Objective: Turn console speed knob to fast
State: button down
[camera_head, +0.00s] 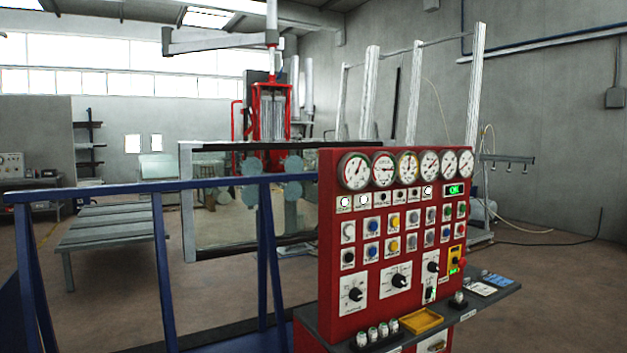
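The red console (327,240) stands right of centre, its front panel facing me at an angle. Three black rotary knobs on white plates sit low on the panel: a left knob (355,295), a middle knob (399,281) and a right knob (433,267). Their labels are too small to read, so I cannot tell which is the speed knob or where each one points. My gripper is not in view.
Round gauges (355,171) line the panel's top, with rows of buttons (394,221) below. A dark shelf (483,303) juts out under the panel and holds a yellow tray (421,320). A blue railing (120,188) stands left. Floor at the right is open.

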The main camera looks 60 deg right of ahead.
aim_at(432, 266)
jog(key=z, duration=2.65)
